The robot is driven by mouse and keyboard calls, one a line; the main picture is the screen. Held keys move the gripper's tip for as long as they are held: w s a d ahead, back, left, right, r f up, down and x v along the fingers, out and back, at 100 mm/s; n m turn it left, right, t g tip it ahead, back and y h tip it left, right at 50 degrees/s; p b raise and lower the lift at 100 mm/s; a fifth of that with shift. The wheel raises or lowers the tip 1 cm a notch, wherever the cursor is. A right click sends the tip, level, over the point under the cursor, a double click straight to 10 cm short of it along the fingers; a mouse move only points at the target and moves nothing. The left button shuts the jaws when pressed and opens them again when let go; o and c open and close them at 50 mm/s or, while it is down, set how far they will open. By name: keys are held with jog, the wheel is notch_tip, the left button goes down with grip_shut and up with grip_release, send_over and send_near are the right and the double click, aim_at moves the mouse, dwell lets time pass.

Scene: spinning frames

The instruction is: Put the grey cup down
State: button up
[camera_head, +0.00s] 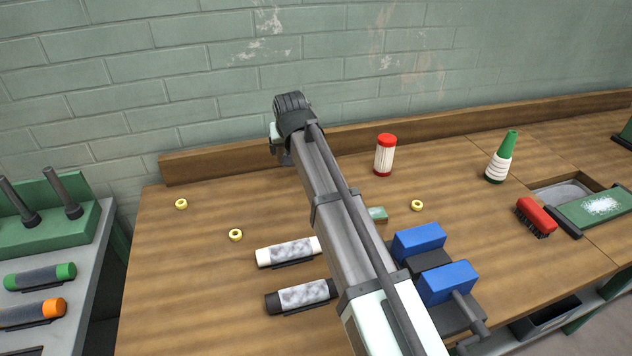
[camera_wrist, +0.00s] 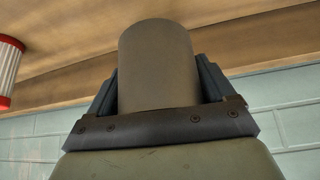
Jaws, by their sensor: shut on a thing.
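The grey cup (camera_wrist: 157,70) fills the middle of the wrist view, a plain, dull grey-brown cylinder. My gripper (camera_wrist: 158,62) is shut on it, with one dark finger on each side. The wooden bench top (camera_wrist: 60,50) shows behind and above the cup in this view, with the wall at the bottom. Whether the cup touches the bench cannot be told.
A red-and-white container (camera_head: 385,158) stands right of my arm, and it also shows in the wrist view (camera_wrist: 8,72). A green-and-white bottle (camera_head: 499,163), a red brush (camera_head: 536,216), yellow rings (camera_head: 236,235) and blue blocks (camera_head: 447,282) are on the bench. The bench's back left is mostly clear.

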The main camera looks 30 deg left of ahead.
jog(key=w+d+m, duration=0.1)
jog(key=w+d, duration=0.6)
jog(key=d, duration=0.1)
jog(key=shift+s+a+f, duration=0.1)
jog(key=shift+s+f, duration=0.05)
jog(key=shift+f, duration=1.5)
jog(key=shift+s+a+f, duration=0.1)
jog(key=shift+f, duration=1.55)
jog(key=shift+s+a+f, duration=0.1)
jog(key=shift+s+f, duration=0.05)
jog(key=shift+f, duration=1.5)
jog(key=shift+f, duration=0.15)
jog(key=o, duration=0.9)
jog(key=v, duration=1.2)
jog(key=shift+s+a, duration=0.15)
jog(key=shift+a, duration=0.05)
